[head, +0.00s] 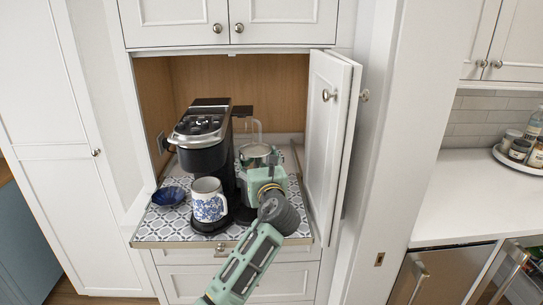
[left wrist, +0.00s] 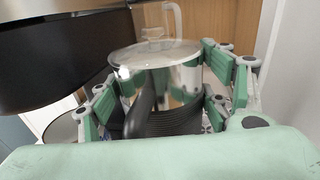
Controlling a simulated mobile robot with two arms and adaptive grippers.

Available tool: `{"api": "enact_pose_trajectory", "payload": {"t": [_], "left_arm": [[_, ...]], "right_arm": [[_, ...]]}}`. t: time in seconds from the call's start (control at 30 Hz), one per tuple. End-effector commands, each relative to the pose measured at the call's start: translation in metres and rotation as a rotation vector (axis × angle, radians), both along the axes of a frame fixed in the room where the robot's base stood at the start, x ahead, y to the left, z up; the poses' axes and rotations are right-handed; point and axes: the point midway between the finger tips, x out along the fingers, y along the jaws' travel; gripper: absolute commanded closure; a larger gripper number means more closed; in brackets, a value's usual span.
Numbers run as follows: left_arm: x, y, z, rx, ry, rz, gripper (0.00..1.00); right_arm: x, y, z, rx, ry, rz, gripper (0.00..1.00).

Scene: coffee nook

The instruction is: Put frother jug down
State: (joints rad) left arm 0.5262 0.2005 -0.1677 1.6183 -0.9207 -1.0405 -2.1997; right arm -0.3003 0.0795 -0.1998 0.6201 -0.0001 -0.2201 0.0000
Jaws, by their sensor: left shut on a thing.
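The frother jug (head: 256,152) has a pale rim and a clear top, and it is right of the coffee maker in the head view. My left gripper (head: 264,172) is shut on the jug from the front and hides much of its body. In the left wrist view the jug (left wrist: 160,85) sits between the green fingers, with its round clear lid (left wrist: 153,54) on top and a dark curved part below it. The jug looks upright. I cannot tell whether its base touches the patterned tray (head: 172,228). My right gripper is out of view.
A black coffee maker (head: 205,150) stands close on the left, with a blue-patterned mug (head: 208,203) in front. A dark blue bowl (head: 169,196) is at the tray's left. An open cabinet door (head: 328,140) bounds the right side. Some tray surface is bare at the front left.

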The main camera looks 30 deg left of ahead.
Motion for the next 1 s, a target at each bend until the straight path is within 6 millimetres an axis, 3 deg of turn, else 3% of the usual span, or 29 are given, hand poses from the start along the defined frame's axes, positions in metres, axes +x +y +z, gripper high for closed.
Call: {"api": "enact_pose_trajectory", "payload": {"t": [0.1, 0.23, 0.37, 0.67, 1.0], "left_arm": [[0.000, 0.018, -0.004, 0.006, -0.007, 0.000, 0.91], [0.000, 0.028, -0.011, 0.004, -0.009, -0.001, 0.91], [0.000, 0.030, -0.017, 0.003, -0.008, -0.002, 0.91], [0.000, 0.030, -0.051, 0.004, -0.007, -0.002, 0.91], [0.000, 0.030, -0.054, 0.004, -0.009, -0.002, 0.91]], "right_arm": [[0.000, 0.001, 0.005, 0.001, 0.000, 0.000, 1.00], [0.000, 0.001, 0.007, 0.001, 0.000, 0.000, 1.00], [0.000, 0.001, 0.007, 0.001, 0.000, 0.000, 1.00], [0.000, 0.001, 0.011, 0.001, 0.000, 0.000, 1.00], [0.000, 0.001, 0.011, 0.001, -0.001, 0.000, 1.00]]}}
